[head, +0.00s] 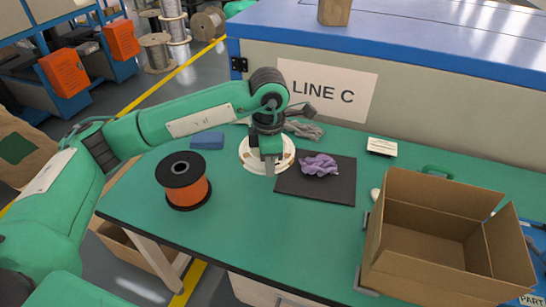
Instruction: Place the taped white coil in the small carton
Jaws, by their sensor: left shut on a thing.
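The white coil (248,155) is at the middle of the green table, left of the dark mat. My left gripper (269,164) comes down over it and is shut on it; the arm hides part of the coil and its tape. I cannot tell whether the coil is lifted off the table. An open cardboard carton (398,254) stands at the right of the table with its flaps up and looks empty inside. My right gripper is not in view.
A black spool of orange cable (187,190) stands at the left. A purple cloth (319,165) lies on the dark mat (330,190). A blue block (207,140), grey gloves (304,130) and a small white-topped device (382,146) lie behind. The front middle of the table is clear.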

